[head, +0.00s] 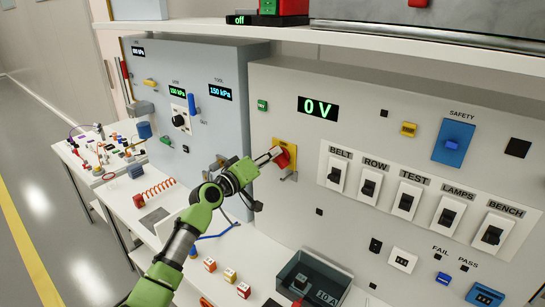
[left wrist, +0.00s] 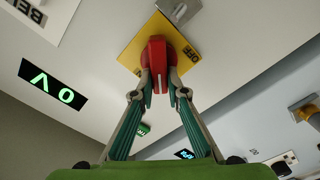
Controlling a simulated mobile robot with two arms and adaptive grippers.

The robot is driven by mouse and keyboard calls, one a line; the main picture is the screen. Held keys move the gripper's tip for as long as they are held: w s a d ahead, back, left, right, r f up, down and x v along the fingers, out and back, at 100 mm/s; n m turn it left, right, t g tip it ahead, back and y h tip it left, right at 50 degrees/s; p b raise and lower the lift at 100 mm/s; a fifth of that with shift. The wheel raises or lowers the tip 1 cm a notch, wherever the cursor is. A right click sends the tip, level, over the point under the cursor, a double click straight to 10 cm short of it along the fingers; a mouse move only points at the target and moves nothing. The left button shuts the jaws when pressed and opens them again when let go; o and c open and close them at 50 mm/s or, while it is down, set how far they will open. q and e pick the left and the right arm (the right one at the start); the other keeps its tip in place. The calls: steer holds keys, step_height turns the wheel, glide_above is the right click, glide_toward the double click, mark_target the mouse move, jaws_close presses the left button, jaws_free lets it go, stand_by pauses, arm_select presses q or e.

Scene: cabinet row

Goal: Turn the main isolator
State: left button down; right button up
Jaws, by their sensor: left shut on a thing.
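The main isolator is a red handle (head: 284,159) on a yellow plate (head: 290,145) on the light panel, below the green 0 V display (head: 318,107). My left gripper (head: 272,155) reaches the handle from the left. In the left wrist view its two fingers (left wrist: 159,82) close on both sides of the red handle (left wrist: 157,52). The yellow plate (left wrist: 133,42) shows the word OFF beside the handle, and the display (left wrist: 52,84) appears upside down. The fingers partly hide the handle. My right gripper is out of view.
A row of labelled black switches (head: 408,200) lies right of the isolator. A blue-grey panel (head: 215,65) with a gauge knob stands to the left. Below are a dark bin (head: 335,277) marked 10A and several small coloured blocks. A shelf (head: 350,45) overhangs the panels.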

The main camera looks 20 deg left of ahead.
arm_select(q)
steer(key=shift+a+f+n+p, duration=0.1)
steer(key=shift+f+n+p, duration=0.1)
steer(key=shift+n, duration=1.2)
steer(key=shift+a+f+n+p, duration=0.15)
steer(key=shift+f+n, duration=0.1)
steer(key=shift+n, duration=1.15)
steer(key=shift+f+n+p, duration=0.2)
steer(key=shift+n, duration=1.2)
steer(key=c, duration=2)
jaws_free()
steer(key=v, duration=1.2)
